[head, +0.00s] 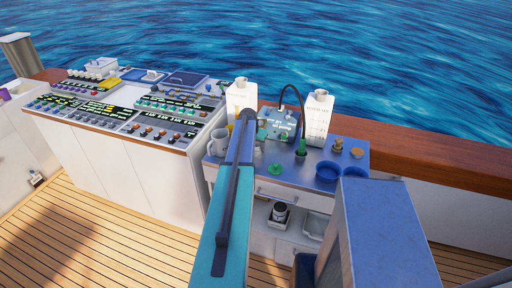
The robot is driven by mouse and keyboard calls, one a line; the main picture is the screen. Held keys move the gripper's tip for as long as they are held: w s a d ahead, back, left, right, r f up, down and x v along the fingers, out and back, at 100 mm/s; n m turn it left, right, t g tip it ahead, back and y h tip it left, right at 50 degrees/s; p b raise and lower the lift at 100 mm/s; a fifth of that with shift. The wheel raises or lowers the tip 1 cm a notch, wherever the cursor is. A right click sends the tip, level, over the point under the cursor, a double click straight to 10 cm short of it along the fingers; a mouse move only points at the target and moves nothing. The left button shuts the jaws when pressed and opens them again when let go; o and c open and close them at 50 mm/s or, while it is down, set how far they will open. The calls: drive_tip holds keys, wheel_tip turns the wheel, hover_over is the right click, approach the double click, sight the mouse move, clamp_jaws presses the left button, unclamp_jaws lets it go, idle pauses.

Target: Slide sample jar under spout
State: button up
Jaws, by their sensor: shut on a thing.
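A black curved tube (292,88) arches over the blue bench top and comes down at a green bottle-like piece (301,148); I cannot tell whether this is the spout. A small white jar with a dark band (279,212) stands in the open shelf below the bench; I cannot tell whether it is the sample jar. My teal arm link reaches forward over the bench's left part and covers some of it. My gripper and anything in it cannot be made out behind the arm.
Two white cartons (319,118) stand at the back of the bench (325,172). A control console (130,110) stands further left. A wooden rail (440,155) runs behind, with water beyond.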

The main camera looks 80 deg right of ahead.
drive_tip(key=shift+s+d, duration=0.15)
drive_tip(key=shift+d, duration=0.8)
drive_tip(key=shift+s+d, duration=0.1)
drive_tip(key=shift+d, duration=0.85)
drive_tip(key=shift+s+d+r+b, duration=0.15)
drive_tip(key=shift+d+b, duration=0.2)
drive_tip(key=shift+d, duration=0.2)
drive_tip(key=shift+s+d, duration=0.25)
drive_tip(key=shift+d, duration=0.25)
drive_tip(key=o, duration=1.4)
drive_tip(key=shift+s, duration=0.1)
drive_tip(key=shift+c, duration=0.2)
drive_tip(key=shift+a+r+b, duration=0.1)
drive_tip(key=shift+b, duration=0.2)
drive_tip(key=shift+a+r+b, duration=0.15)
drive_tip(key=shift+r+b, duration=0.3)
drive_tip(key=shift+r, duration=0.2)
drive_tip(key=b+v, duration=0.3)
drive_tip(key=v, duration=1)
drive_tip(key=shift+w+a, duration=0.2)
drive_tip(key=shift+w, duration=0.1)
